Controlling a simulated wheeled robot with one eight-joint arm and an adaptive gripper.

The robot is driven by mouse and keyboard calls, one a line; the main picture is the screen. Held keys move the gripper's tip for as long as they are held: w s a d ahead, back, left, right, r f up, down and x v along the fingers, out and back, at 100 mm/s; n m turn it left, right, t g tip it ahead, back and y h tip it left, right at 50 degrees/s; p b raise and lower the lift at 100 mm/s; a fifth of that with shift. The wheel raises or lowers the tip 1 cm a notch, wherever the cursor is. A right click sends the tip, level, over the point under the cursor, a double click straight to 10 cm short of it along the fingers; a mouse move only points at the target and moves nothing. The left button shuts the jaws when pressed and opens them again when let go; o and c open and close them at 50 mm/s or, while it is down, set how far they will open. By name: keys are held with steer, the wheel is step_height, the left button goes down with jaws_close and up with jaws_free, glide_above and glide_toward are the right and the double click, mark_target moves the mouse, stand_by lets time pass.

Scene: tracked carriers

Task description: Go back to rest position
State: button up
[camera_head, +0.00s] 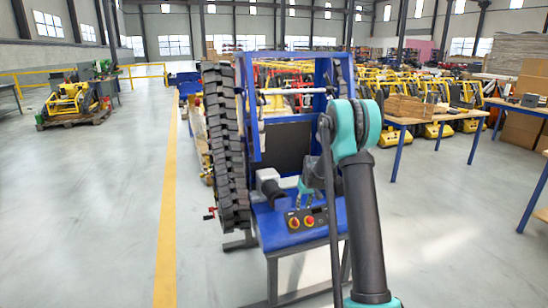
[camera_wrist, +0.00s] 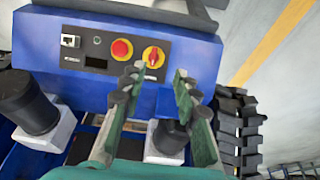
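My gripper (camera_wrist: 160,76) shows in the wrist view with its two fingers apart and nothing between them. It is in front of the control panel (camera_wrist: 78,62) of the blue tracked carrier. The panel bears a red button (camera_wrist: 122,49) and a red-and-yellow rotary switch (camera_wrist: 153,57). The fingertips appear just below the switch; I cannot tell whether they touch the panel. In the head view my arm reaches over the blue carrier (camera_head: 275,233), largely hiding its right side, and the panel's red knobs (camera_head: 301,221) show beside it.
A black rubber track (camera_head: 226,150) stands upright along the carrier's left side. Wooden tables (camera_head: 430,118) stand to the right, with rows of yellow machines behind. Another yellow machine (camera_head: 70,100) sits at the far left. The floor (camera_head: 90,200) left of the yellow line is clear.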

steer(key=s+r, duration=0.7)
steer(key=s, duration=0.5)
steer(key=s+d+m+h, duration=0.1)
steer(key=s+d+m, duration=0.1)
steer(key=s, duration=3.2)
steer(key=shift+s+d+f+m+t, duration=0.3)
steer(key=shift+f+m+t, duration=0.1)
steer(key=shift+f+m, duration=0.1)
steer(key=shift+a+r, duration=0.1)
